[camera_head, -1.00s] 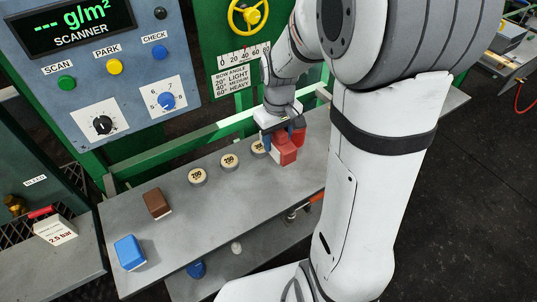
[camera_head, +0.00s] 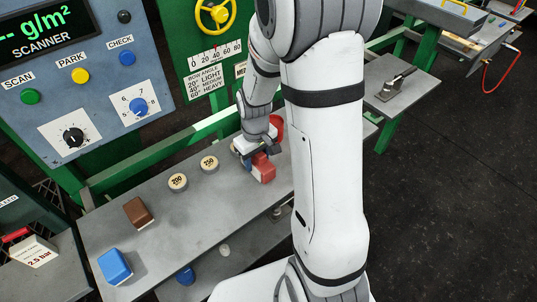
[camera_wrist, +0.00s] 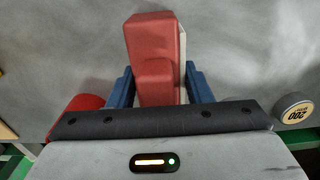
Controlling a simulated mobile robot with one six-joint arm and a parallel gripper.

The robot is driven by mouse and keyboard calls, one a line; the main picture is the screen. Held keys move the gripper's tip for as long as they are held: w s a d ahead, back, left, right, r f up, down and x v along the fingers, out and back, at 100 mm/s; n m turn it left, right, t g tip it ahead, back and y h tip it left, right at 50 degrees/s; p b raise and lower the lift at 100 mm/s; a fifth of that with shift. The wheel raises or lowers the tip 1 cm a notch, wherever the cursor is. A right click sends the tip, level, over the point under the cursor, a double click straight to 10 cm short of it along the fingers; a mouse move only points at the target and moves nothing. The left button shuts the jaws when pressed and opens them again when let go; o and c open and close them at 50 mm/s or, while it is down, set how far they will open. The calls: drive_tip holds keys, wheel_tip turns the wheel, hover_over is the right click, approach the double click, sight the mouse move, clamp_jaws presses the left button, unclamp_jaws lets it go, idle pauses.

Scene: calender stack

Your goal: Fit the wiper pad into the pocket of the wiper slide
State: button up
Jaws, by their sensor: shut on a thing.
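My gripper (camera_head: 258,157) is shut on a red pad-like block (camera_head: 263,172) at the right part of the grey shelf. In the wrist view, the blue fingers (camera_wrist: 162,87) stand on either side of the red block (camera_wrist: 153,35), which has a pale strip along its right side. Whether the block touches the shelf is hard to tell. A brown block (camera_head: 138,212) and a blue block (camera_head: 115,267) lie on the shelf to the left. A small grey fixture with a dark handle (camera_head: 398,85) sits on the bench at right; I cannot tell whether it is the wiper slide.
Round weights marked 200 (camera_head: 178,181) and 250 (camera_head: 209,164) lie on the grey shelf (camera_head: 190,230). A red round object (camera_wrist: 82,103) is close left of the gripper in the wrist view. The control panel (camera_head: 110,110) and green frame stand behind. Dark floor (camera_head: 450,200) is clear at right.

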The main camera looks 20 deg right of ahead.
drive_tip(key=o, duration=1.1)
drive_tip(key=shift+f, duration=0.1)
